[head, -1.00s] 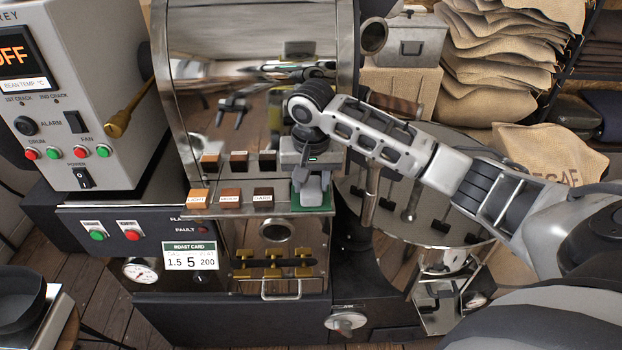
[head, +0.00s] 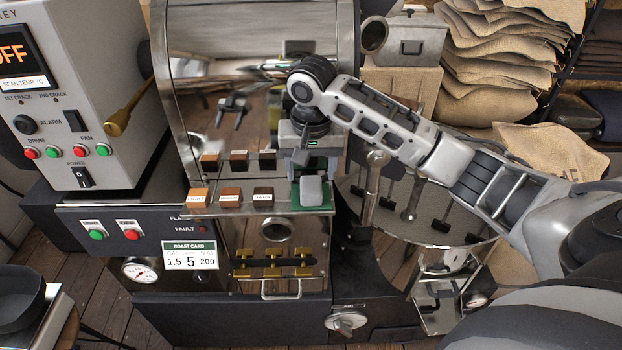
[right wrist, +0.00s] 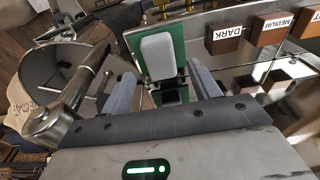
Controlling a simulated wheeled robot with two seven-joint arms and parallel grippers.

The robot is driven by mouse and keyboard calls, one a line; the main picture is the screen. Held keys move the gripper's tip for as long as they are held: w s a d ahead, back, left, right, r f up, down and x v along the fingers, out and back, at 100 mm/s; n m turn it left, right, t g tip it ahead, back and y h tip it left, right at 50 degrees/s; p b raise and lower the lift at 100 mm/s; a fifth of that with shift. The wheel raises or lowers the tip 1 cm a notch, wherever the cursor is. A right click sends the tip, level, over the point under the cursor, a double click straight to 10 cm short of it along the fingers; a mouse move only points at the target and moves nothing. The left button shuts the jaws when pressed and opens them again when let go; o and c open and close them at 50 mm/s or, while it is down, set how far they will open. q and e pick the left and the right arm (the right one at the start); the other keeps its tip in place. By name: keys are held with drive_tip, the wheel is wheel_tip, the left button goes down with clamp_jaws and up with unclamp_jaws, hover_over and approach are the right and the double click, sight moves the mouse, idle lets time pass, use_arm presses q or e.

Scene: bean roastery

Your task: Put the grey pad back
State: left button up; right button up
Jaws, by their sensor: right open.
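The grey pad (head: 311,191) is on the green square (head: 327,206) at the right end of the sample shelf on the roaster's front. In the right wrist view the pad (right wrist: 158,56) shows whole, with the green square (right wrist: 178,33) around and behind it. My right gripper (head: 301,158) is just behind and above the pad in the head view. In the right wrist view its two fingers (right wrist: 163,88) are spread apart with nothing between them, short of the pad. My left gripper is not directly in view.
Labelled brown sample blocks (head: 230,194) stand left of the pad on the shelf (head: 285,211). The shiny roaster drum (head: 225,70) is behind. The round cooling tray (head: 440,228) lies to the right, with a metal handle (head: 374,185) close to my gripper.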

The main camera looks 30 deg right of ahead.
sight(311, 191)
wheel_tip(311, 191, up, 8)
drive_tip(key=shift+s+a+r, duration=0.15)
drive_tip(key=shift+s+a, duration=0.15)
drive_tip(key=shift+s, duration=0.15)
drive_tip(key=s+a+f+n+t+y, duration=0.1)
drive_tip(key=s+a+f+n, duration=0.2)
drive_tip(key=s+a+f, duration=0.4)
drive_tip(key=s+a+f+n+y, duration=0.1)
drive_tip(key=s+a+f+n, duration=0.25)
drive_tip(key=f, duration=0.45)
drive_tip(key=s+d+f+n+t, duration=0.15)
drive_tip(key=s+f, duration=0.25)
drive_tip(key=s, duration=0.9)
drive_tip(key=w+a+f+n+t+y, duration=0.1)
drive_tip(key=w+a+f+t, duration=0.3)
drive_tip(key=f, duration=0.5)
drive_tip(key=shift+w+a+f+t, duration=0.15)
drive_tip(key=shift+w+f+t, duration=0.15)
drive_tip(key=shift+w+t, duration=0.65)
